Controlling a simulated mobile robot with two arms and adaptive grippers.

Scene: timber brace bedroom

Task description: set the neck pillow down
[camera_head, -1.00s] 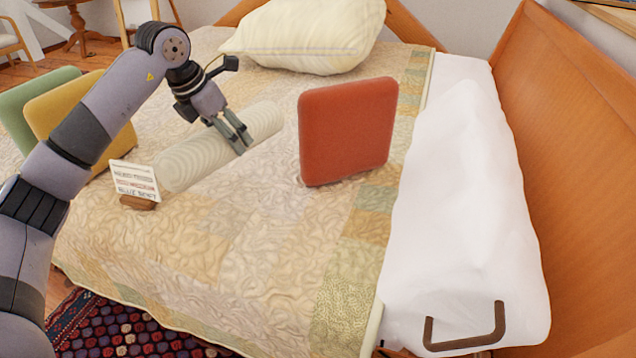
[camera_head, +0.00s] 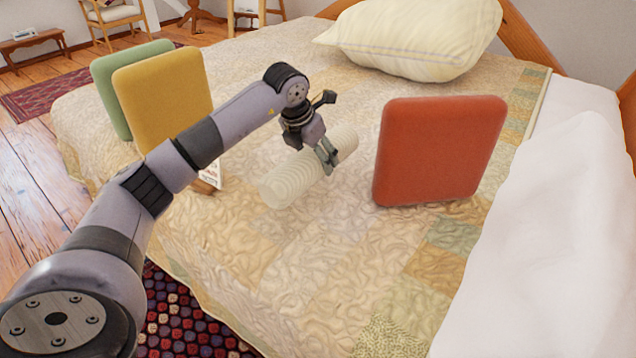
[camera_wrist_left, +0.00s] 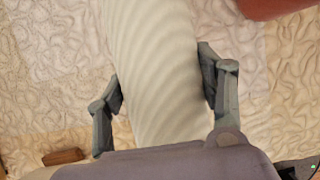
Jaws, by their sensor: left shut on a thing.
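The neck pillow (camera_head: 292,181) is a cream, ribbed cylinder lying over the quilted bed (camera_head: 290,260) in the head view. My left gripper (camera_head: 329,160) is shut on it near its far end. In the left wrist view the pillow (camera_wrist_left: 158,70) runs between the two fingers of the left gripper (camera_wrist_left: 160,95), one on each side. I cannot tell whether the pillow touches the quilt or hangs just above it. My right gripper is not in view.
A red cushion (camera_head: 440,150) stands right of the pillow. Yellow (camera_head: 165,95) and green (camera_head: 118,85) cushions stand at the left. A large cream pillow (camera_head: 415,38) lies at the back. A small sign (camera_head: 211,171) is partly hidden behind my arm. Quilt in front is clear.

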